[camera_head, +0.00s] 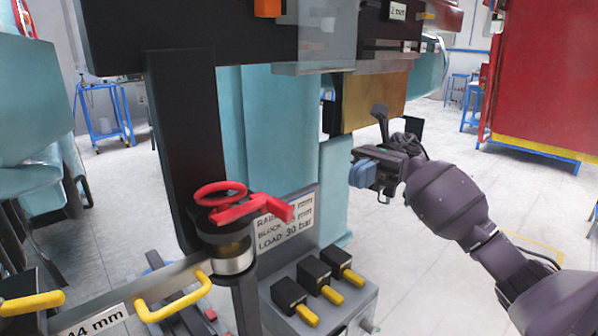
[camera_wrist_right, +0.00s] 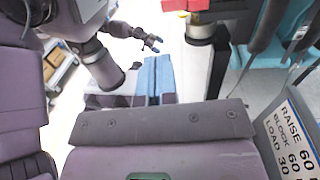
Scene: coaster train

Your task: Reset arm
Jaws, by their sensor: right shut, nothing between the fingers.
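My right gripper (camera_head: 363,174) is at the right of centre in the head view, with blue fingertips pointing left. It is beside the teal machine column, and nothing shows in its fingers. In the right wrist view its two blue fingers (camera_wrist_right: 153,80) lie side by side, shut and empty. Another purple arm shows at the upper left of the right wrist view, apparently my left one, with small blue fingertips (camera_wrist_right: 154,43); it is too small to tell if they are apart. No left gripper shows in the head view.
A red valve handle (camera_head: 240,201) tops a post at left of centre. Black switches with yellow levers (camera_head: 333,295) sit on a grey box below. A label plate (camera_head: 285,222) is behind them. A yellow handle (camera_head: 173,305) is at lower left.

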